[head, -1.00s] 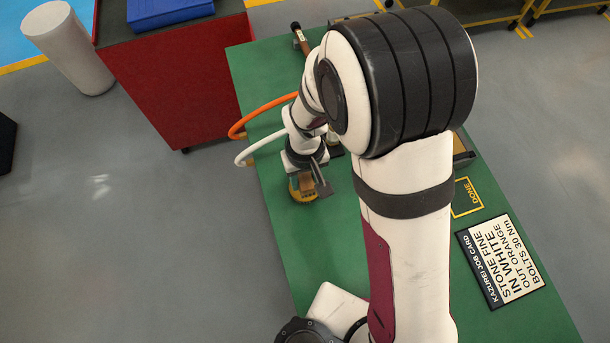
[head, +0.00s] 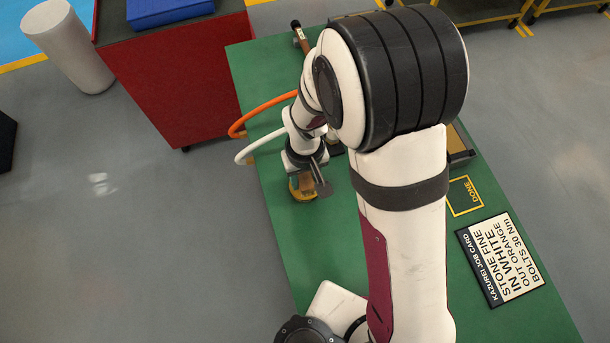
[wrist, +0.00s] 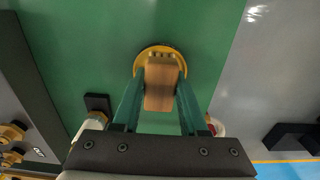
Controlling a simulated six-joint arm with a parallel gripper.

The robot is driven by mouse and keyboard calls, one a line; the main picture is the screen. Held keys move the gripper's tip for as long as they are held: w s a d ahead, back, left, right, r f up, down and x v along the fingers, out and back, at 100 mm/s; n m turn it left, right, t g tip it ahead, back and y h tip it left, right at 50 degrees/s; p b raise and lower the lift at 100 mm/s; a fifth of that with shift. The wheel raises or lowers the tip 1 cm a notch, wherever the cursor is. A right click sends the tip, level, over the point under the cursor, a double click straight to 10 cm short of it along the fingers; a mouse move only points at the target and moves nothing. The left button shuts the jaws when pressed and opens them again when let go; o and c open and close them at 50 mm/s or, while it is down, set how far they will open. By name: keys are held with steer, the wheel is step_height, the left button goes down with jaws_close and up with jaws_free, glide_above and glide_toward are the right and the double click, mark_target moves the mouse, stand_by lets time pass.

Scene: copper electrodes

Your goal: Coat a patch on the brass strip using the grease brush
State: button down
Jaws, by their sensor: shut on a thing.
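The grease brush appears as a wooden block (wrist: 160,88) between the teal fingers of my gripper (wrist: 159,80) in the wrist view. My gripper is shut on it. The brush stands over a round yellow pot (wrist: 141,62), with its lower end inside the rim or just above it; I cannot tell which. In the head view my gripper (head: 319,180) is low over the green bench, and the yellow pot (head: 302,194) shows under it. I cannot make out the brass strip; my arm hides much of the bench.
A job card (head: 500,260) and a yellow DONE square (head: 464,197) lie on the bench's right side. Orange (head: 262,108) and white (head: 262,143) hoses curve at its left edge. A red cabinet (head: 175,80) stands left. In the wrist view, brass-coloured fittings (wrist: 12,133) show at left.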

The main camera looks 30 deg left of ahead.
mark_target(305, 177)
stand_by(0.4)
steer(key=shift+r, duration=3.5)
steer(key=w+d+r+m, duration=0.4)
steer(key=w+d+r, duration=0.5)
steer(key=d, duration=0.2)
steer(key=w+d+r+m, duration=0.1)
steer(key=d+r+m, duration=0.4)
steer(key=d+r, duration=0.5)
steer(key=d, duration=0.3)
steer(key=shift+w+d+r, duration=0.25)
steer(key=shift+w+r, duration=0.1)
